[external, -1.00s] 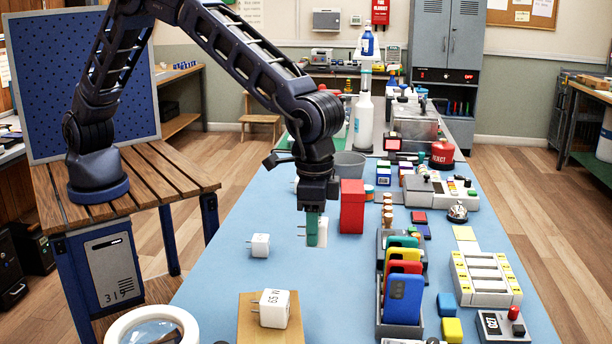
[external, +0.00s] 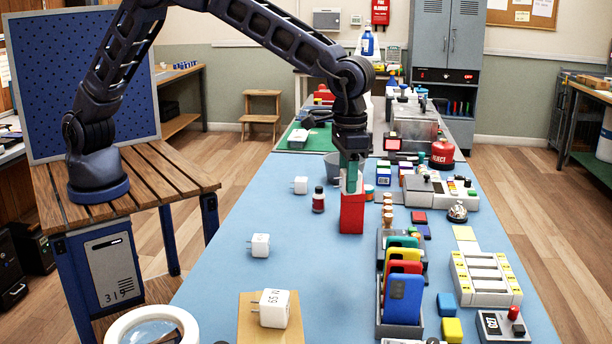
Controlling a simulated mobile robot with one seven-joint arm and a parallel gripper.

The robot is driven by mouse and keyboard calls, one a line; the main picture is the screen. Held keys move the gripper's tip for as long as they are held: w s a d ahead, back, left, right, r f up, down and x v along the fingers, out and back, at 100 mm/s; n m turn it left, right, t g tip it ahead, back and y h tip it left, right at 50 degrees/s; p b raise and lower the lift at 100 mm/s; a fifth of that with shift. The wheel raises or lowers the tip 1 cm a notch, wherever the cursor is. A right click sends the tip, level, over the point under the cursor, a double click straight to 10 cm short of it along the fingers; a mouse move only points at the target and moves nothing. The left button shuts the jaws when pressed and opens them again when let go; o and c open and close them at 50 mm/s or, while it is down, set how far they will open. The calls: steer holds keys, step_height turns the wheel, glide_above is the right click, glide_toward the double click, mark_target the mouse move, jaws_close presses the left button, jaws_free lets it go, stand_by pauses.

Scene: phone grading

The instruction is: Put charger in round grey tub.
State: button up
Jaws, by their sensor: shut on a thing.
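My gripper (external: 351,185) is shut on a white charger, of which only a pale edge shows beside the green fingers. It hangs upright above the blue table, in line with the top of a red box (external: 352,216); I cannot tell if it is over or behind the box. Other white chargers stand on the table: one (external: 300,185) left of the tub, one (external: 260,245) farther forward, and a larger one (external: 274,309) on a tan board.
A small dark bottle (external: 319,201) stands left of the red box. Several colored phones (external: 403,298) stand in a rack at front right. The table's left middle is mostly clear.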

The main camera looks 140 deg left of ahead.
steer(key=s+a+n, duration=0.7)
steer(key=s+a, duration=1)
steer(key=a, duration=0.4)
steer(key=s+a+n, duration=0.4)
steer(key=s+a, duration=0.3)
steer(key=s, duration=0.5)
steer(key=s+a+n, duration=0.3)
steer(key=s+a, duration=0.5)
steer(key=s, duration=0.4)
step_height(320, 180, down, 15)
steer(key=shift+w+d+r, duration=0.1)
steer(key=shift+r, duration=0.1)
steer(key=shift+f, duration=2.4)
steer(key=shift+f, duration=0.15)
steer(key=o, duration=1)
